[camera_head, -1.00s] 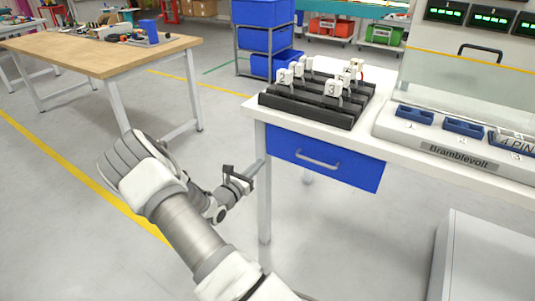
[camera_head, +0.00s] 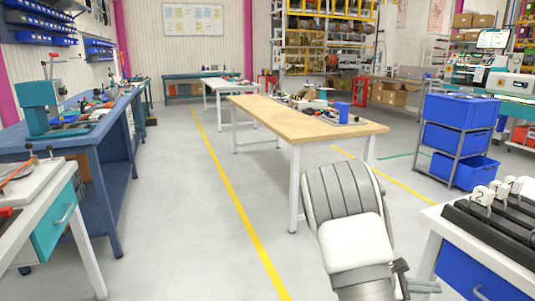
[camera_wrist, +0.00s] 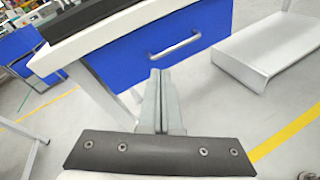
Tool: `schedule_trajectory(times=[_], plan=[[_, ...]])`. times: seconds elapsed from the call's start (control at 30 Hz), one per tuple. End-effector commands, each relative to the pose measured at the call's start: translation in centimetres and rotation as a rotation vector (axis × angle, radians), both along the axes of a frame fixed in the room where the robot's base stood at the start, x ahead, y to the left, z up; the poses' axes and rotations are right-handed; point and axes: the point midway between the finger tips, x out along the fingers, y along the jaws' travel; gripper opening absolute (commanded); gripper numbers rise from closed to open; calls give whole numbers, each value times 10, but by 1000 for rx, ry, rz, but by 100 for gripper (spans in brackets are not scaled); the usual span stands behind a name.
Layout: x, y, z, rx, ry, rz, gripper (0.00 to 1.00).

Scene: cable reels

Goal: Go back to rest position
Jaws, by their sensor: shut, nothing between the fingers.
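My arm is folded at the lower right of the head view. My gripper shows in part at the arm's right side (camera_head: 420,286), near the white workstation table (camera_head: 470,232). In the wrist view my gripper (camera_wrist: 159,78) has its two fingers together, with nothing between them. Beyond the fingers are the table's blue drawer (camera_wrist: 175,40) and its metal handle. The gripper appears apart from the drawer.
A wooden-top table (camera_head: 290,122) stands ahead, and blue bins (camera_head: 455,140) on a rack stand to its right. The black rack (camera_head: 500,225) with numbered white pieces sits on the white table. A blue bench (camera_head: 105,135) lines the left. The aisle floor is clear.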

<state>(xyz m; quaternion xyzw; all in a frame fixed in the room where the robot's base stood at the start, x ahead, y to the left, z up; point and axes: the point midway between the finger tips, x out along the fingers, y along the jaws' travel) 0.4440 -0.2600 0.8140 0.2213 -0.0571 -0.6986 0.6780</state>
Motion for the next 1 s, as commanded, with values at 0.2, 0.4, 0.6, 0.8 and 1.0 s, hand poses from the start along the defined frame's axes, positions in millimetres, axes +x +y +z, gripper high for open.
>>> schedule_trajectory(times=[0.2,0.4,0.6,0.8,1.0], plan=[[-40,22,34,204,-212,-184,0],[-73,52,58,397,-392,-330,0],[-102,89,81,598,-564,-450,0],[-128,129,103,802,-726,-548,0],[-151,172,127,1010,-877,-623,0]])
